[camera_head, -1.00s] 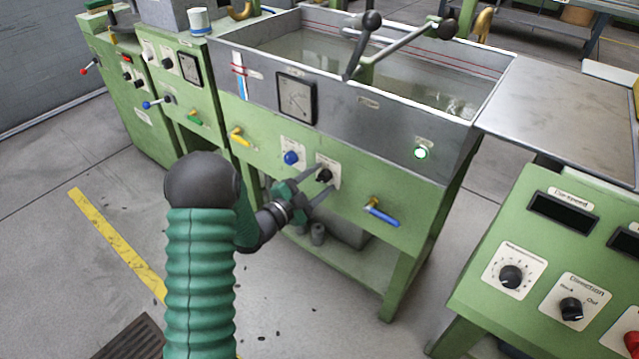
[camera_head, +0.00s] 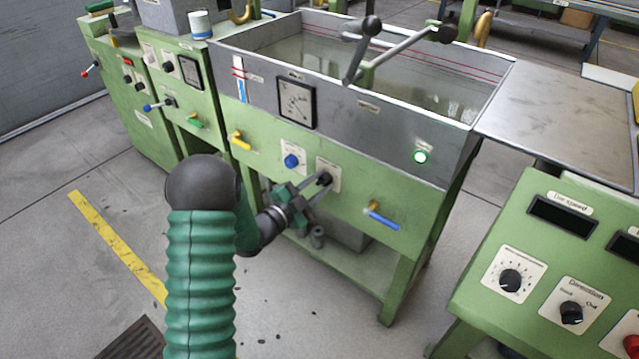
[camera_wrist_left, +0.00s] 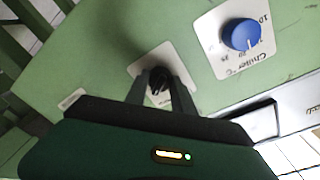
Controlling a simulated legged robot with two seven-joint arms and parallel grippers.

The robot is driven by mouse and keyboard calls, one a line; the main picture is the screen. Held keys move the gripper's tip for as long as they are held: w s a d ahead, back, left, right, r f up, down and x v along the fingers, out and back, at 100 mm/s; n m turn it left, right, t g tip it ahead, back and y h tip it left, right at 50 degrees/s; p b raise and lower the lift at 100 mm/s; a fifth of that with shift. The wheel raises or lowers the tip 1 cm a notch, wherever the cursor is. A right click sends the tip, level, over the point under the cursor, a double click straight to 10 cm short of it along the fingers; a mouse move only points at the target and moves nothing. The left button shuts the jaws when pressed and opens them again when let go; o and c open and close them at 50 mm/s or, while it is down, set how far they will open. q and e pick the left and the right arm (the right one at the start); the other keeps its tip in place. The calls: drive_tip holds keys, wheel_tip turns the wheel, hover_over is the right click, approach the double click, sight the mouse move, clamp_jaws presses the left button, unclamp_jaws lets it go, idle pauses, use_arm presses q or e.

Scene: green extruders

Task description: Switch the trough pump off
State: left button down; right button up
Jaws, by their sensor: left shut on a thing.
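The trough (camera_head: 400,125) is a grey water-filled tank on a green stand. On the stand's front panel is a black knob (camera_head: 325,177) on a white plate. My left gripper (camera_head: 322,184) is shut on this knob, one finger on each side. In the left wrist view the black knob (camera_wrist_left: 158,86) shows between the two fingertips, partly hidden by them. The knob's pointer and the plate's lettering cannot be read. A green lamp (camera_head: 421,157) at the right of the trough front is lit. My right gripper is not in view.
A blue knob (camera_head: 291,161) sits just left of the black knob; it also shows in the left wrist view (camera_wrist_left: 241,35). A blue-handled valve (camera_head: 381,218) is to the right, a yellow lever (camera_head: 239,141) to the left. A green control console (camera_head: 550,265) stands at the right.

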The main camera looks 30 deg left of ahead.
use_arm(q)
drive_tip(key=n+p, duration=0.3)
drive_tip(key=n, duration=0.2)
drive_tip(key=shift+s+n, duration=0.1)
drive_tip(key=shift+n, duration=0.2)
drive_tip(key=n+p, duration=0.2)
drive_tip(key=shift+n+t, duration=0.3)
drive_tip(key=shift+n, duration=0.1)
drive_tip(key=shift+f+n+y+p, duration=0.15)
drive_tip(key=shift+n+p, duration=0.3)
drive_tip(key=shift+n, duration=0.45)
drive_tip(key=shift+f+n+y+p, duration=0.15)
drive_tip(key=shift+n+p, duration=0.3)
drive_tip(key=shift+n, duration=0.45)
drive_tip(key=shift+r, duration=0.1)
drive_tip(key=c, duration=1.1)
unclamp_jaws()
drive_tip(key=shift+o, duration=0.2)
drive_tip(key=shift+s+r, duration=0.1)
